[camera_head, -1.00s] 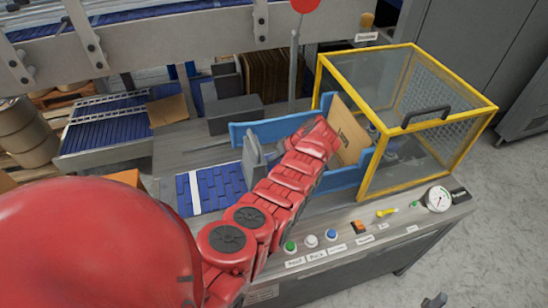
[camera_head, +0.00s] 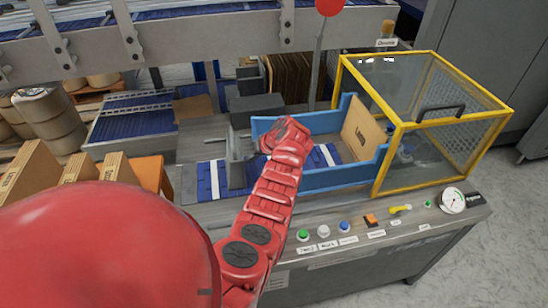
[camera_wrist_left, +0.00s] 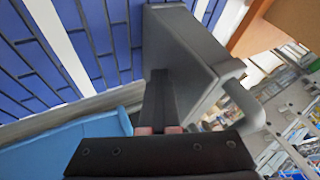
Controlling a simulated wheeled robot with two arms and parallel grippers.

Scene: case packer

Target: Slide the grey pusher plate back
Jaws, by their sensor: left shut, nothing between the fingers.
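The grey pusher plate (camera_head: 237,165) stands upright over the blue slatted belt, just left of the blue side rails (camera_head: 340,180). My left gripper (camera_head: 263,143) is at the plate's right side in the head view, partly hidden by my red wrist. In the left wrist view the dark fingers (camera_wrist_left: 158,100) are together, with nothing between them. Their tips lie close against the plate (camera_wrist_left: 190,50); whether they touch is hard to tell. A bar-like handle (camera_wrist_left: 243,105) sticks out from the plate there. My right gripper is in neither view.
An open carton (camera_head: 366,132) stands between the rails at the yellow-framed guard (camera_head: 440,120). Buttons and a gauge (camera_head: 452,200) line the front panel. Cartons (camera_head: 30,180) stand at left; a conveyor frame (camera_head: 200,40) crosses above.

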